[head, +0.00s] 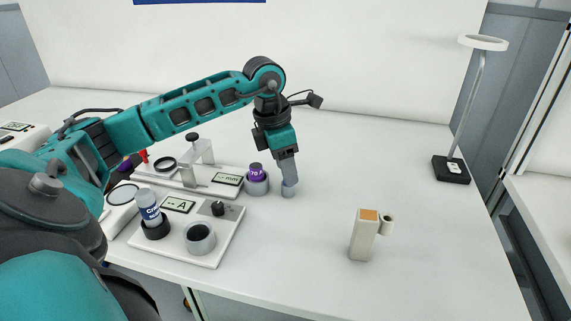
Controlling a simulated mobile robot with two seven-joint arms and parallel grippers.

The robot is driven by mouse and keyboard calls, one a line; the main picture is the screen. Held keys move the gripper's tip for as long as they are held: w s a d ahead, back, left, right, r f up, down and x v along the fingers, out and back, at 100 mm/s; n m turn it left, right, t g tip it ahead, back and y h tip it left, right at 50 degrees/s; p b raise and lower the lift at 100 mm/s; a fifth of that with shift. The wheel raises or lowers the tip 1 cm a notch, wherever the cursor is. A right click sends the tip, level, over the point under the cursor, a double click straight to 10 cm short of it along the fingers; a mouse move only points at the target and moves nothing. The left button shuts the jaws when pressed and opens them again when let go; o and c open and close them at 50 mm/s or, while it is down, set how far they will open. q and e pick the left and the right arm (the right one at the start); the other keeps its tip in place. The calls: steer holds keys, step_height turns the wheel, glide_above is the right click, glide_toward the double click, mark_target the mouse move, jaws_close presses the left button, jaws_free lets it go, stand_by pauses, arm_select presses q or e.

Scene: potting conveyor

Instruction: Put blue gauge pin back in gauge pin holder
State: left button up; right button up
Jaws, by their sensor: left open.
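My left gripper (289,184) is open and points down over the white table right of the purple piece. A short blue-grey cylinder (289,192) shows at its fingertips, upright on the table; its upper part is hidden by the fingers, and I cannot tell whether they touch it. I cannot tell for sure that this is the blue gauge pin. A beige block (363,238) with an orange top and a small round tube on its right side stands at the front right; I cannot tell whether it is the gauge pin holder. My right gripper is not in view.
A purple-topped piece (256,172) sits in a grey cup. A blue-and-white cylinder (149,206) stands in a black ring beside an empty grey ring (200,238). A white gauge stand (203,153) is behind. A ring lamp (451,169) stands far right. The table's middle right is clear.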

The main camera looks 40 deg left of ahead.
arm_select(q)
steer(key=shift+r, duration=0.55)
step_height(320, 180, up, 12)
steer(key=s+a+p, duration=0.1)
steer(key=s, duration=0.1)
steer(key=shift+a+f+p, duration=0.15)
steer(key=shift+f+p, duration=0.05)
steer(key=shift+p, duration=0.2)
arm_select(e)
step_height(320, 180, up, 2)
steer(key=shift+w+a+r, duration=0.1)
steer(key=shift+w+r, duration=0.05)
arm_select(q)
steer(key=shift+s, duration=0.1)
